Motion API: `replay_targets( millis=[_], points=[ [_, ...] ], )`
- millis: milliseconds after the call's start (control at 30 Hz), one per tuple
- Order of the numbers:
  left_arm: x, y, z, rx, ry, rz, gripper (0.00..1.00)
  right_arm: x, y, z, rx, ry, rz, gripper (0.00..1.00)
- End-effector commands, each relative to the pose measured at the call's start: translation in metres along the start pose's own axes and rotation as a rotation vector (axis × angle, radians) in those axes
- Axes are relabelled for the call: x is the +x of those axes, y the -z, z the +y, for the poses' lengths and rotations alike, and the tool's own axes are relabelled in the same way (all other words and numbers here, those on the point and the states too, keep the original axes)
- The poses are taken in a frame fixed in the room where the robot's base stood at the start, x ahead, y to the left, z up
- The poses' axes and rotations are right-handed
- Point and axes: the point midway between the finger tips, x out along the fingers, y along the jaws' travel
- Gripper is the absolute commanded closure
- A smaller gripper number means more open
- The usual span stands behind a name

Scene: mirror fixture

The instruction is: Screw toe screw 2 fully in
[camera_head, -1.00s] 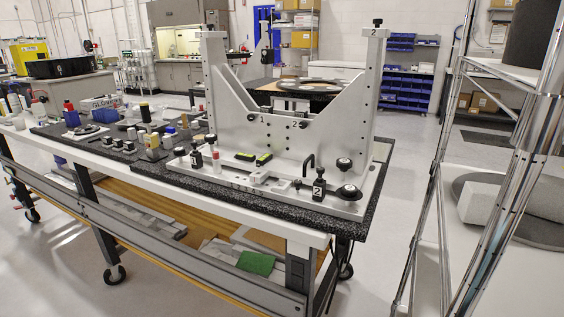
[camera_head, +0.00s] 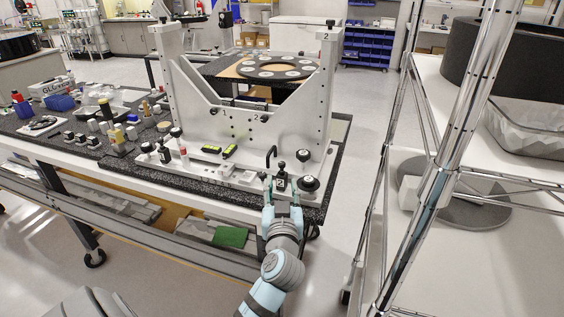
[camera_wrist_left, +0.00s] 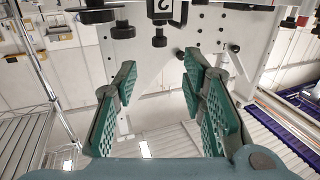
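A small black block marked "2" (camera_head: 281,184) stands at the front right of the white fixture base (camera_head: 235,178). A black knob (camera_head: 281,166), which I take for toe screw 2, stands upright on it. The wrist picture is upside down; there the block (camera_wrist_left: 163,10) and knob (camera_wrist_left: 159,38) are at the top centre, beyond the fingertips. My left gripper (camera_head: 283,188) reaches in from the front, fingers spread to either side of the block as seen from the head. In the left wrist view the gripper (camera_wrist_left: 158,75) is open and empty. My right gripper is not in view.
A bent black handle (camera_head: 271,156) stands just left of the block. Round black knobs (camera_head: 309,184) (camera_head: 303,155) sit close on its right. The tall fixture uprights (camera_head: 325,95) rise behind. A wire shelf rack (camera_head: 440,175) stands on the right, with open floor between.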

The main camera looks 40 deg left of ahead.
Motion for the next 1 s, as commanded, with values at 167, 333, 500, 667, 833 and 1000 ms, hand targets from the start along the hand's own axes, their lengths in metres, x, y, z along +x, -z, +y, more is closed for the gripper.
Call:
replay_targets(
  millis=[167, 333, 500, 667, 833, 1000],
  points=[
    [0.054, 0.001, -0.001, 0.005, 0.002, 0.001, 0.62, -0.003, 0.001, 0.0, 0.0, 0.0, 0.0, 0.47],
    [0.089, -0.001, 0.0, 0.003, 0.0, -0.002, 0.62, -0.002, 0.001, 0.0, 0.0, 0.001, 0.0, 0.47],
    [0.104, -0.001, 0.0, 0.001, -0.001, -0.003, 0.62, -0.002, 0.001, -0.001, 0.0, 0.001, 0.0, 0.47],
    [0.105, -0.001, 0.0, 0.001, -0.002, -0.003, 0.62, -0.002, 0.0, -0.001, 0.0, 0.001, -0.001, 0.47],
    [0.105, -0.002, 0.0, 0.001, -0.002, -0.003, 0.77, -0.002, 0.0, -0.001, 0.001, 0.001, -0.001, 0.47],
    [0.104, -0.002, 0.001, 0.002, -0.002, -0.003, 1.0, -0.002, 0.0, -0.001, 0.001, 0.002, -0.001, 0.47]
  ],
)
